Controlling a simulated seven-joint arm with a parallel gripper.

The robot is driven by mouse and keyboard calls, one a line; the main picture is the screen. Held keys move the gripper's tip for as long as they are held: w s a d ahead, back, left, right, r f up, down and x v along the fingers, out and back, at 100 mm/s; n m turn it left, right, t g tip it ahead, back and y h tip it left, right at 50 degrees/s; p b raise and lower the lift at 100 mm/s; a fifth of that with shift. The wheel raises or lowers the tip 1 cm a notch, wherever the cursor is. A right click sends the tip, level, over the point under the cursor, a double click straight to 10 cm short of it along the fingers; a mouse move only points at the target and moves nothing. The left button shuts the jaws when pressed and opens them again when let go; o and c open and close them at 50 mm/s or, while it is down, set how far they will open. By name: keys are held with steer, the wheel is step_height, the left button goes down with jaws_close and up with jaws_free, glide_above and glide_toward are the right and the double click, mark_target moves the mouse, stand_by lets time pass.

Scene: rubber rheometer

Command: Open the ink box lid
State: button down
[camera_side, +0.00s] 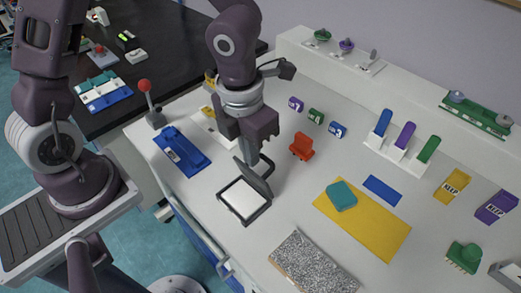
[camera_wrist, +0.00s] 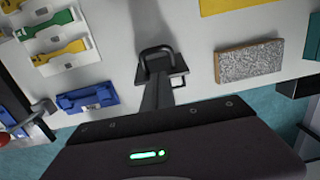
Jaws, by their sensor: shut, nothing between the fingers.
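The ink box (camera_side: 245,201) is a small dark case with a white pad inside, near the middle of the table in the side view. Its dark lid (camera_side: 254,178) is raised, standing tilted at the box's back edge, and the white pad is exposed. My gripper (camera_side: 263,163) is shut and empty, pointing down right behind the raised lid. I cannot tell whether it touches the lid. In the wrist view, dark parts of my gripper and the box overlap at the centre, and only a small bit of the box (camera_wrist: 179,82) shows.
A blue stapler-like piece (camera_side: 181,150) lies to the left. A red stamp-like object (camera_side: 302,146) stands to the right of my gripper. A yellow mat (camera_side: 375,235) with a teal block (camera_side: 341,195) lies further right. A grey speckled block (camera_side: 312,264) lies in front.

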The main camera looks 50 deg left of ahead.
steer(key=shift+w+f, duration=1)
steer(key=shift+w, duration=0.3)
steer(key=w+g, duration=0.1)
steer(key=w, duration=0.1)
steer(key=w+f+g, duration=0.1)
steer(key=g, duration=0.1)
steer(key=shift+w+f, duration=0.1)
steer(key=shift+w, duration=0.25)
